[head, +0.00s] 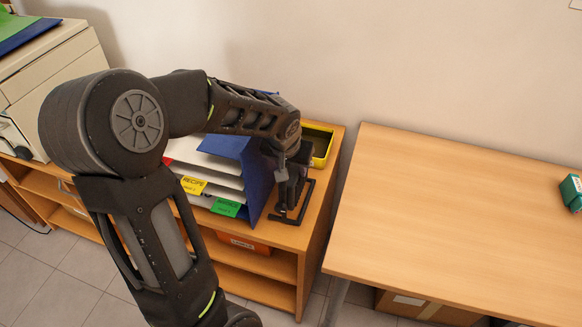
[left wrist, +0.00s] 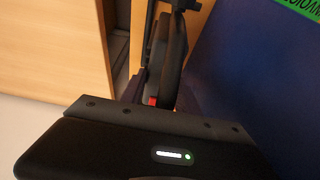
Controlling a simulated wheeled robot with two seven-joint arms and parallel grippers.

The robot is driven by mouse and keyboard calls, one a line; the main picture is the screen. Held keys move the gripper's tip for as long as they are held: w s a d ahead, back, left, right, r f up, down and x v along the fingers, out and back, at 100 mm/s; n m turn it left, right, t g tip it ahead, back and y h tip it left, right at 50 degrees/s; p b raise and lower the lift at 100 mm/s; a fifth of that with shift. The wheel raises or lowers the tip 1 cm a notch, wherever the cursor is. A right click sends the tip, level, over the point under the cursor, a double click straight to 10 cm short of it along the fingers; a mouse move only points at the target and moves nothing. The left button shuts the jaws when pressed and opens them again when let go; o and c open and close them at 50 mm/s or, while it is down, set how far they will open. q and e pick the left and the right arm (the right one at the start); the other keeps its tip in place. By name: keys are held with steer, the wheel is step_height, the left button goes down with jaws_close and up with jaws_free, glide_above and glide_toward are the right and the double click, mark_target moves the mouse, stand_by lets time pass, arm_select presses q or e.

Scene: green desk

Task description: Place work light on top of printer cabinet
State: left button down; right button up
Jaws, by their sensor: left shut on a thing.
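The black work light (head: 297,190) is at the right end of the wooden cabinet (head: 315,210), beside the blue file organizer. Its frame-like foot is at the cabinet top; I cannot tell whether it rests on it or hangs just above. My left gripper (head: 282,172) reaches down to the light and is shut on it, partly hiding it. In the left wrist view the light shows as a dark, blurred shape (left wrist: 170,60) with a small red spot, above my gripper body. My right gripper is not in view.
The blue file organizer (head: 259,180) with papers stands left of the light, very close. A yellow bin (head: 321,143) is behind it. A beige printer (head: 35,75) stands far left. A wooden desk (head: 450,210) on the right is mostly clear, with a green box (head: 572,191).

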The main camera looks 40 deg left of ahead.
arm_select(q)
steer(key=shift+a+f, duration=0.2)
steer(key=shift+f, duration=0.2)
steer(key=c, duration=0.9)
jaws_free()
steer(key=shift+s, duration=0.1)
steer(key=shift+r, duration=0.3)
steer(key=v, duration=1.1)
steer(key=shift+s+d+r, duration=0.15)
steer(key=shift+s+r, duration=0.1)
steer(key=shift+f, duration=0.1)
